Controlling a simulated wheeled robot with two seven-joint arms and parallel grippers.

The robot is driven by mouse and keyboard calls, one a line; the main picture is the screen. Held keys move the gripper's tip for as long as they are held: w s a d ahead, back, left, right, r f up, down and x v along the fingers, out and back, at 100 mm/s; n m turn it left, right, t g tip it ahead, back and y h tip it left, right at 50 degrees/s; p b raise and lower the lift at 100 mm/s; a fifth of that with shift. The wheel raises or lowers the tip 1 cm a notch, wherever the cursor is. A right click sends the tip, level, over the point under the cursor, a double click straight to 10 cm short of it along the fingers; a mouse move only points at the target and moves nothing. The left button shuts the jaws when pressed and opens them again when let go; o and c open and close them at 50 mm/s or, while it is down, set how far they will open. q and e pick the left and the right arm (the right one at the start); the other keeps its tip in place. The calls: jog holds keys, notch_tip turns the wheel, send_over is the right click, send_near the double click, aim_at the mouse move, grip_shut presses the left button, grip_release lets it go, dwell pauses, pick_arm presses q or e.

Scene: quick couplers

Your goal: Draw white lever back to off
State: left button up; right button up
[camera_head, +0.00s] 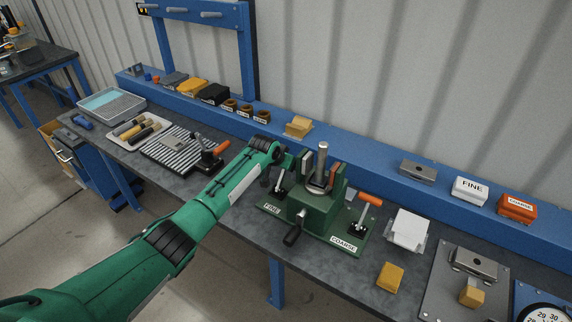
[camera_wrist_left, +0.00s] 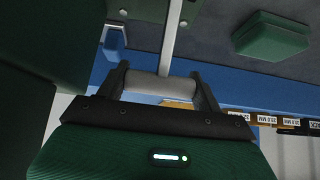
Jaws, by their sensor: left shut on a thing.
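The green fixture (camera_head: 317,207) stands on the bench with a FINE label on its left and a COARSE label on its right. My left gripper (camera_head: 283,166) is at its left side, over the FINE end. In the left wrist view, my left gripper (camera_wrist_left: 162,78) is shut around the light grip of the white lever (camera_wrist_left: 160,88). The lever's thin pale shaft runs up the picture from the grip. In the head view my gripper hides that grip. An orange-handled lever (camera_head: 369,199) stands on the COARSE side, clear of my gripper. My right gripper is not in view.
A ribbed plate (camera_head: 165,150) with an orange-handled clamp lies to the left of my forearm. A white block (camera_head: 408,229) and a yellow block (camera_head: 391,277) lie right of the fixture. A blue ledge (camera_head: 375,160) runs behind it.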

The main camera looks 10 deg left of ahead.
pick_arm(q)
jog(key=o, duration=1.2)
jog(key=shift+d, duration=0.1)
jog(key=shift+c, duration=0.2)
jog(key=shift+o, duration=1.1)
jog(key=shift+w+f, duration=0.1)
jog(key=shift+w, duration=0.1)
jog(key=b+v, duration=0.2)
jog(key=v, duration=1.2)
jog(key=shift+b, duration=0.4)
jog(key=shift+w, duration=0.15)
